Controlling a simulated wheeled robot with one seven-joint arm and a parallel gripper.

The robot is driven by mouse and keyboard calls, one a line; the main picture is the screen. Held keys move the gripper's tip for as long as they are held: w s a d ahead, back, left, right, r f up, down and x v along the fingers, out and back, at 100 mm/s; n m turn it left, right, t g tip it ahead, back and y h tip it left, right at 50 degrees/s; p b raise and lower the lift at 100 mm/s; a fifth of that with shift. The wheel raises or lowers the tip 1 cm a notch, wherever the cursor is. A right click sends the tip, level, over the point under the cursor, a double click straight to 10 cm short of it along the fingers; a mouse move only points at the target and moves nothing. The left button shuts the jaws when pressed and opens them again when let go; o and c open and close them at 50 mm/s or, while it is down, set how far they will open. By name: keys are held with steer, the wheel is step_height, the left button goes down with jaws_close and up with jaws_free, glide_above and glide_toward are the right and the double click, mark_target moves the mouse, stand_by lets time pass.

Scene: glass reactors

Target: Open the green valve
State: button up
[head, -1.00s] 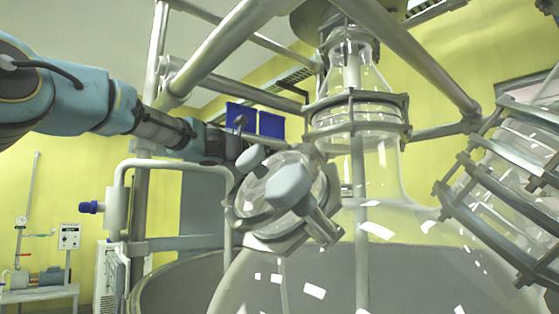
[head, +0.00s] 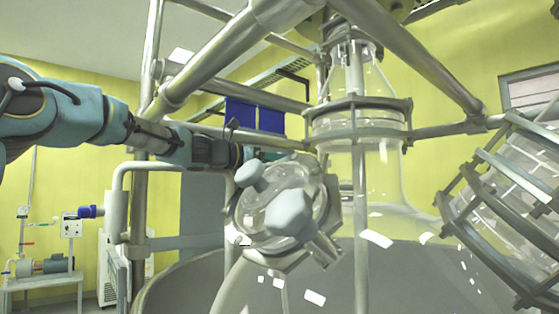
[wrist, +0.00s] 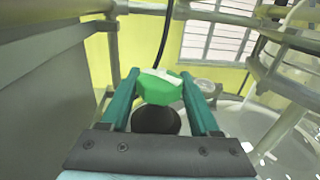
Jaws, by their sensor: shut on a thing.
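The green valve (wrist: 160,88) shows in the wrist view as a bright green knob with a pale top, above a round black part. My gripper (wrist: 159,76) has its two teal fingers on either side of the knob, shut on it. In the head view my gripper (head: 258,156) reaches in from the left, behind the round glass port (head: 270,208) of the reactor. There the port and its grey clamp knobs hide the fingertips, and I cannot make out the valve.
Metal frame bars (head: 215,62) cross above and behind my arm. The glass reactor neck (head: 358,125) and a caged glass part (head: 505,190) are to the right.

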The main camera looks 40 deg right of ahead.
steer(key=c, duration=0.5)
steer(key=shift+f+n+t+b, duration=0.2)
steer(key=shift+n+t+b, duration=0.1)
steer(key=shift+t+b, duration=0.3)
steer(key=n+t+b, duration=0.1)
steer(key=t+b, duration=0.1)
steer(key=shift+s+n+b, duration=0.1)
steer(key=shift+n+b, duration=0.2)
steer(key=shift+b, duration=0.05)
steer(key=shift+r+n+t+b, duration=0.2)
steer(key=shift+n+t+b, duration=0.4)
steer(key=shift+t, duration=0.7)
steer(key=o, duration=1.1)
steer(key=a+b, duration=0.3)
steer(key=a, duration=0.5)
steer(key=shift+s+b, duration=0.35)
steer(key=shift+s, duration=0.05)
